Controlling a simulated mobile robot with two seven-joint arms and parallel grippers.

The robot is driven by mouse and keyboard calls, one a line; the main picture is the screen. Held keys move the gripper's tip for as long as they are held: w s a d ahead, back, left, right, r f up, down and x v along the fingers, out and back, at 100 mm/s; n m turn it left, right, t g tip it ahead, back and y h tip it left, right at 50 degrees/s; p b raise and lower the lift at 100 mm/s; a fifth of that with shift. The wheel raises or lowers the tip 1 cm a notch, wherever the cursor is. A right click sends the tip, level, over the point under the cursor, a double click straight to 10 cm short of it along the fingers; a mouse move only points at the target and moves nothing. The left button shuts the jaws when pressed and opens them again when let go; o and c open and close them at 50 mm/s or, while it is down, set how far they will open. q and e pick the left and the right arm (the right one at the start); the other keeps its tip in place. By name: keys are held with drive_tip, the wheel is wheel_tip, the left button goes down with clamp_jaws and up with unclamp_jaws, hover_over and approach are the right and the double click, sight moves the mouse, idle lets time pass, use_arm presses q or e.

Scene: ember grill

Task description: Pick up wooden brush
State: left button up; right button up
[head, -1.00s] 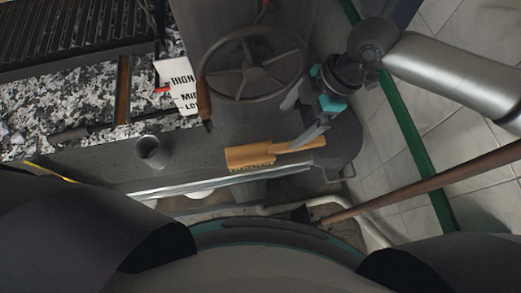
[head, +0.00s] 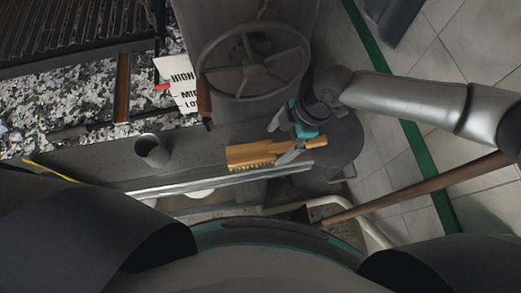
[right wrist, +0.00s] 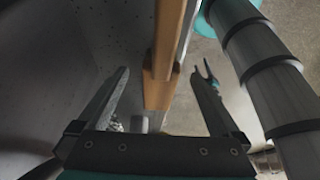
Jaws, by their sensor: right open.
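The wooden brush (head: 250,155) lies on the grey ledge in the head view, its bristles toward me and its handle pointing right. My right gripper (head: 282,140) is open, with its fingers on either side of the handle close to the brush head. In the right wrist view, the wooden brush (right wrist: 167,45) runs up the picture between the two open fingers of my right gripper (right wrist: 160,78). A gap shows on both sides, so neither finger visibly touches it. My left gripper is not in view.
A handwheel (head: 253,60) stands just behind the brush. A grey cup (head: 153,151) is on the ledge to the left, and a white label card (head: 178,82) is behind it. A long brown pole (head: 430,184) slants in from the right.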

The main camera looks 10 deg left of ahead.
sight(273, 147)
drive_tip(key=x, duration=0.4)
drive_tip(key=shift+s, duration=0.1)
drive_tip(key=shift+c, duration=0.4)
clamp_jaws()
idle(0.4)
wheel_tip(273, 147, up, 10)
drive_tip(key=shift+r+p, duration=0.1)
drive_tip(key=shift+p, duration=0.4)
